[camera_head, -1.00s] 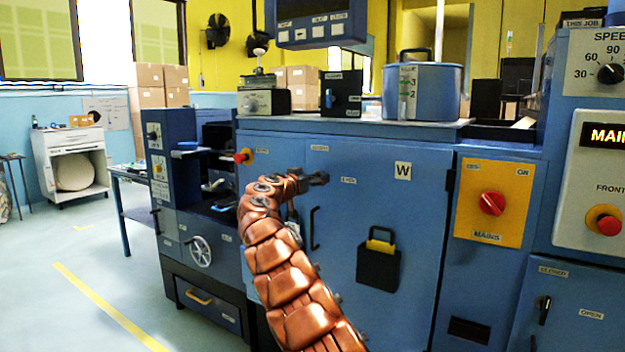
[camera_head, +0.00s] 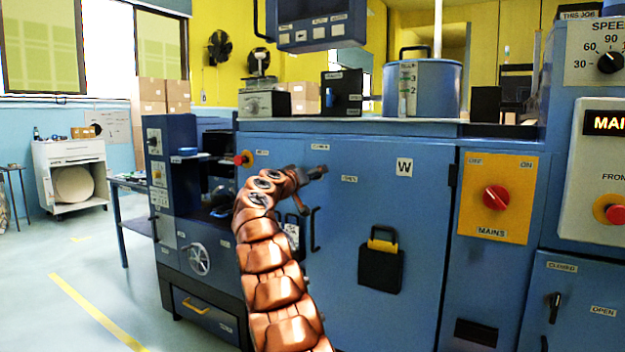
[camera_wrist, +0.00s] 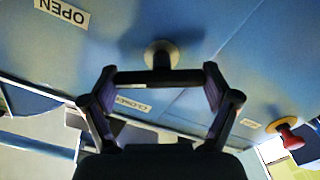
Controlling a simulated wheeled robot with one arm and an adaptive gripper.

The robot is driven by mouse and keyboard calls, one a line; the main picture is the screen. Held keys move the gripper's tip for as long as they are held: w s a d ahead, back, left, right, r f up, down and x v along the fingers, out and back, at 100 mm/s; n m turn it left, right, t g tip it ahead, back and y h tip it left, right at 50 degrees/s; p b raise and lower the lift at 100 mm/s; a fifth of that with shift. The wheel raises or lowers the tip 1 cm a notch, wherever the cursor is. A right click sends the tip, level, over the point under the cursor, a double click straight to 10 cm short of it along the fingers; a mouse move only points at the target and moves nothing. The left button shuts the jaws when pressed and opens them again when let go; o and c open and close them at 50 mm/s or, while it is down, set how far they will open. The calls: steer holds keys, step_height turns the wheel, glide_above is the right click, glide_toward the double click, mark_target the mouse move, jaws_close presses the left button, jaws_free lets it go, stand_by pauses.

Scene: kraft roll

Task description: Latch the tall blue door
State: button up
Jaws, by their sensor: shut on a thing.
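The tall blue door (camera_head: 385,200) stands upright in the cabinet front in the head view and looks flush with it. It carries a white W label and a black pull handle (camera_head: 314,230). My gripper (camera_head: 317,172) is at its upper left, between the CLOSED label (camera_head: 320,147) above and the OPEN label (camera_head: 349,179) to the right. In the wrist view my gripper (camera_wrist: 160,82) is shut on a dark latch lever (camera_wrist: 160,77), which lies crosswise between the fingers. Its round mount (camera_wrist: 161,50) is on the blue panel. In the head view my gripper hides the latch.
A black pouch (camera_head: 381,262) hangs on the door. A red knob (camera_head: 241,158) juts out to the left and also shows in the wrist view (camera_wrist: 289,138). The yellow MAINS panel (camera_head: 496,196) is to the right. The floor on the left is open.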

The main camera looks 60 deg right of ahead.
steer(key=n+p, duration=0.1)
steer(key=n, duration=0.2)
steer(key=n+p, duration=0.1)
steer(key=n, duration=0.2)
steer(key=shift+w+r+n+p, duration=0.15)
steer(key=shift+r+n+p, duration=0.05)
steer(key=shift+n+p, duration=0.1)
steer(key=n+p, duration=0.2)
steer(key=n, duration=0.1)
steer(key=shift+f+n, duration=0.1)
steer(key=shift+n, duration=0.3)
steer(key=shift+w+f+n+p, duration=0.15)
steer(key=shift+n+p, duration=0.25)
steer(key=shift+n, duration=0.3)
steer(key=shift+f, duration=0.1)
steer(key=o, duration=0.9)
steer(key=shift+a, duration=0.1)
steer(key=shift+s+a, duration=0.15)
steer(key=shift+a, duration=2.85)
steer(key=shift+s+a, duration=0.15)
steer(key=shift+a, duration=2.8)
